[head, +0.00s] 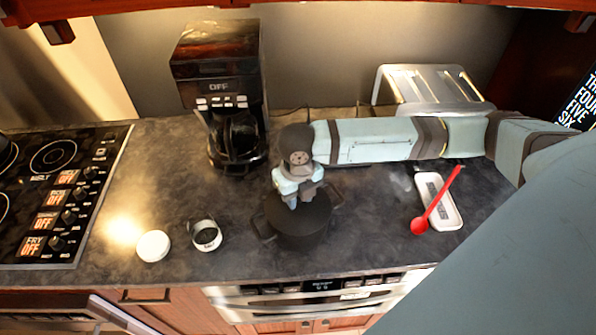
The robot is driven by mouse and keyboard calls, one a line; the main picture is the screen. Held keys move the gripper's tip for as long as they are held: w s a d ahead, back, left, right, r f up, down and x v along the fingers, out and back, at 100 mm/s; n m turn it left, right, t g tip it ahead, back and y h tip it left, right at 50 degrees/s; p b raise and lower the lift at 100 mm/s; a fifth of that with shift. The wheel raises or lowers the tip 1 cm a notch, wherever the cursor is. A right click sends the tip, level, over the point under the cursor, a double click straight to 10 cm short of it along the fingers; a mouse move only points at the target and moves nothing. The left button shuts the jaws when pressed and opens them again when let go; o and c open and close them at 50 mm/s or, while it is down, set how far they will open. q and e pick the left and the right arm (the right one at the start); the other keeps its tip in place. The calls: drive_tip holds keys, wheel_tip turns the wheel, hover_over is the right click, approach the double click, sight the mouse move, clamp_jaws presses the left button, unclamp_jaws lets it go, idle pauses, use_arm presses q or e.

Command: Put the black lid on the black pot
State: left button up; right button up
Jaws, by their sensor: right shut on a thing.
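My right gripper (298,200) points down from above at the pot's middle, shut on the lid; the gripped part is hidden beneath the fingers. My left gripper is not in view.
A coffee maker (217,62) stands behind, left of the pot. A white round lid (153,246) and a small canister (206,235) lie left. A red spoon (437,200) rests on a white tray (452,217) at right. A toaster (432,88) is behind my right arm. The stove (62,185) is far left.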

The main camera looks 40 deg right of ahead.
drive_tip(key=o, duration=1.6)
drive_tip(key=shift+c, duration=0.2)
drive_tip(key=shift+r, duration=0.1)
wheel_tip(320, 180, up, 3)
drive_tip(key=p, duration=0.3)
drive_tip(key=shift+f, duration=0.2)
drive_tip(key=shift+r+p, duration=0.9)
drive_tip(key=shift+r, duration=1.2)
